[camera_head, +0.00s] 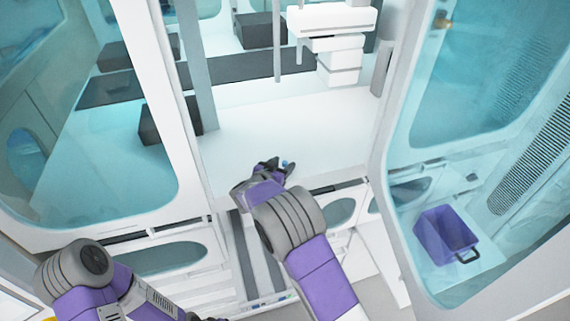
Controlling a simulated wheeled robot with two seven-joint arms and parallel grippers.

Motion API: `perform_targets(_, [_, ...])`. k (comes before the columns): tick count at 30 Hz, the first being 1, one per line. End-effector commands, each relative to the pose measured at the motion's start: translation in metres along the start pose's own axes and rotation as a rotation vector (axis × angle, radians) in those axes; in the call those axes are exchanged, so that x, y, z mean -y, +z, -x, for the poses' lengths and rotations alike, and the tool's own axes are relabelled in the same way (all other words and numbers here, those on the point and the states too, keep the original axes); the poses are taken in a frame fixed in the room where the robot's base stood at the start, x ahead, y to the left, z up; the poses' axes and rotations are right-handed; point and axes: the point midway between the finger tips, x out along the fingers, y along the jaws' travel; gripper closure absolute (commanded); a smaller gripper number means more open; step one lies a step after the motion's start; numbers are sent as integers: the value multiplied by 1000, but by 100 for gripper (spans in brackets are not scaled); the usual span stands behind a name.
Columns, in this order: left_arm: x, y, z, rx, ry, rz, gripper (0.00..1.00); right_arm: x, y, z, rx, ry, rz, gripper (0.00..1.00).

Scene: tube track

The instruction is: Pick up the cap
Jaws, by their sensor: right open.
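A small blue object (285,163), which looks like the cap, shows at my right gripper's fingertips, near the front of the white work surface. It is too small to make out its shape. My right gripper (279,167) reaches over the front edge of that surface with dark fingers apart. The blue object is between or just beyond the fingers; I cannot tell whether they touch it. My left arm shows at the bottom left, low in front of the cabinet, and its gripper is not in view.
The white work surface (240,150) is mostly clear around my right gripper. A white stepped machine (340,55) stands at its back right. A dark box (168,122) sits at the left. Glass-panelled frames flank the opening. A purple bin (432,238) stands at the right.

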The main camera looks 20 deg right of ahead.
Motion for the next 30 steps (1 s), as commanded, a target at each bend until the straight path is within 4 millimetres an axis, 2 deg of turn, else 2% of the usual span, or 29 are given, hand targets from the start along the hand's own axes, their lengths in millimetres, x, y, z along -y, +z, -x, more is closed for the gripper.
perform_targets(1, [0,0,0,0,0,0,57,0,0,0,0,0,0,49])
perform_targets(11, [0,0,0,0,0,0,57,0,0,0,0,0,0,99])
perform_targets(20, [0,0,0,0,0,0,57,0,0,1,0,0,0,100])
perform_targets(23, [0,0,0,0,0,0,57,0,-6,2,0,0,-3,100])
perform_targets(30, [-2,0,4,0,0,0,57,0,-50,16,-1,-2,-7,100])
